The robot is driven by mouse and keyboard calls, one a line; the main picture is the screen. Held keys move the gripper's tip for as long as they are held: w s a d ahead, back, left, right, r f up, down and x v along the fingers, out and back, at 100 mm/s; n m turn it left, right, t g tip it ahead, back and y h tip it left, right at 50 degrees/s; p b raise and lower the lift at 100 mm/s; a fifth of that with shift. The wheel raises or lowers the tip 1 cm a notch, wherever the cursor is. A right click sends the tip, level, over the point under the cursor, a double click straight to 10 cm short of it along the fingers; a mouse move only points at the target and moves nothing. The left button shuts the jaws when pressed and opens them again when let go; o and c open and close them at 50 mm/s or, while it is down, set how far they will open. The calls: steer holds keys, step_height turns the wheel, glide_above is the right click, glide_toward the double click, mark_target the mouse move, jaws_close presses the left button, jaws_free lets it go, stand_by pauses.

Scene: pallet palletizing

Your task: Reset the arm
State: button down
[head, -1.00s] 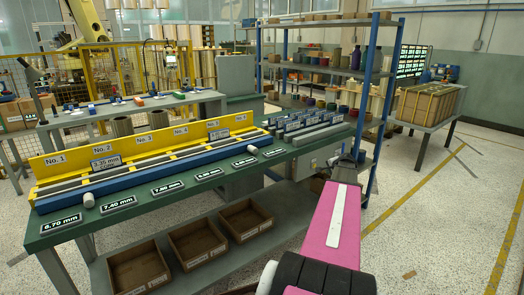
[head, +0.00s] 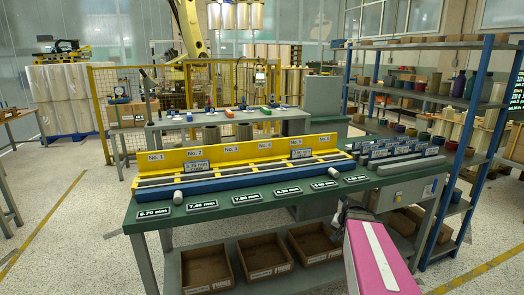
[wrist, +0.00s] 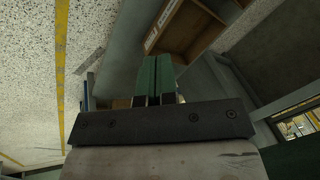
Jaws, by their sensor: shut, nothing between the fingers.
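My pink arm (head: 378,262) reaches in from the bottom right of the head view, near the front right of the green bench (head: 130,222). In the wrist view my gripper (wrist: 157,78) shows two green-padded fingers close together, shut, with nothing between them. The fingers point toward the space under the bench, near an open brown bin (wrist: 190,28). In the head view the fingertips are hidden behind the arm.
The bench carries a yellow numbered rack (head: 240,152), a grey cylinder (head: 178,197) and several size labels. Open brown bins (head: 262,262) stand on the lower shelf. A blue-framed shelf (head: 470,110) is at right. Floor at left (head: 60,220) is clear.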

steer(key=s+a+f+n+g+h, duration=0.1)
steer(key=s+a+n, duration=0.4)
steer(key=s+a, duration=0.6)
steer(key=a+f+g, duration=0.1)
steer(key=a+g, duration=0.1)
steer(key=shift+a+n+h, duration=0.35)
steer(key=shift+n+h, duration=0.05)
steer(key=shift+f, duration=0.1)
stand_by(1.4)
